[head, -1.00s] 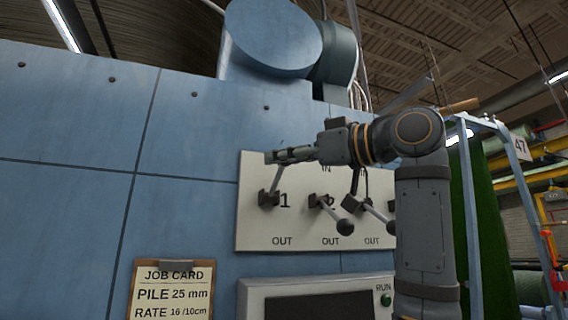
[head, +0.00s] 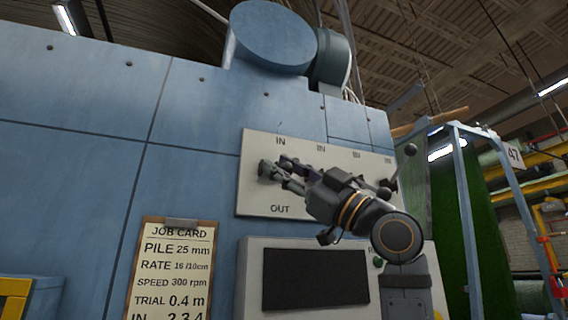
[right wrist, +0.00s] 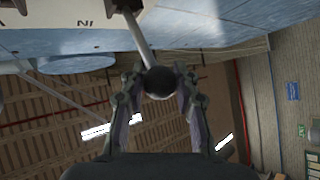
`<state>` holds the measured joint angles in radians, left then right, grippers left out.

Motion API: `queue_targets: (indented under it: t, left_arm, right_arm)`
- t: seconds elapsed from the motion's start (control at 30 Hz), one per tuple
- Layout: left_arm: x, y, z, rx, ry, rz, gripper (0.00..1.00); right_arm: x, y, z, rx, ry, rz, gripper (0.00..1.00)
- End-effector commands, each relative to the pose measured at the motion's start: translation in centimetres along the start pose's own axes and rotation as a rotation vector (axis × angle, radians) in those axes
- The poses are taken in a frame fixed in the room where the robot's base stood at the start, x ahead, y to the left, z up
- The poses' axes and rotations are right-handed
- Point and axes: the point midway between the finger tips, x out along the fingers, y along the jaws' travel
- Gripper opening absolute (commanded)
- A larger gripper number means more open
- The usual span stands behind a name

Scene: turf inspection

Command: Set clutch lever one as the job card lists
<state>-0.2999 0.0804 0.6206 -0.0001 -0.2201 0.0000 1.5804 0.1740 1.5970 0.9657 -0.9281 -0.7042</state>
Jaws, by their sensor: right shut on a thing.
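The pale lever panel (head: 254,202) on the blue machine has IN labels along its top and OUT below. My right gripper (head: 283,172) is in front of its left end, at lever one. In the right wrist view, its fingers (right wrist: 158,92) are shut on a dark ball knob (right wrist: 158,81) on a metal rod (right wrist: 140,38) leading to the panel. In the head view, the gripper hides most of lever one. The job card (head: 171,262) reads pile 25 mm, rate 16/10cm, speed 300 rpm, trial 0.4 m, and IN 2 3 4; its bottom is cut off. My left gripper is out of view.
Another lever's dark knob (head: 410,149) sticks up at the panel's right end. My right wrist and arm cover much of the middle levers. A dark screen (head: 315,280) in a pale housing is below the panel. A blue frame marked 47 (head: 514,154) stands at right.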

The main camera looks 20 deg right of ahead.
Motion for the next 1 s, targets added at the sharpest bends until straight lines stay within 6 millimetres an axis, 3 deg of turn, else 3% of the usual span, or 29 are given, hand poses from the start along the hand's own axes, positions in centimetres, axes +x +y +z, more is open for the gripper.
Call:
queue_targets:
  t: [0.1, 0.4, 1.0]
  left_arm:
    - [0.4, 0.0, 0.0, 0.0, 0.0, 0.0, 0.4]
    - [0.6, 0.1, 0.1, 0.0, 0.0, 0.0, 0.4]
    - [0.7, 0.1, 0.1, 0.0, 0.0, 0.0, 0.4]
  right_arm:
    - [-0.4, -0.6, 1.3, 0.006, -0.011, -0.007, 0.0]
    - [-0.7, -1.1, 2.7, 0.009, -0.014, -0.009, 0.0]
    - [-0.8, -1.3, 3.2, 0.014, -0.015, -0.01, 0.0]
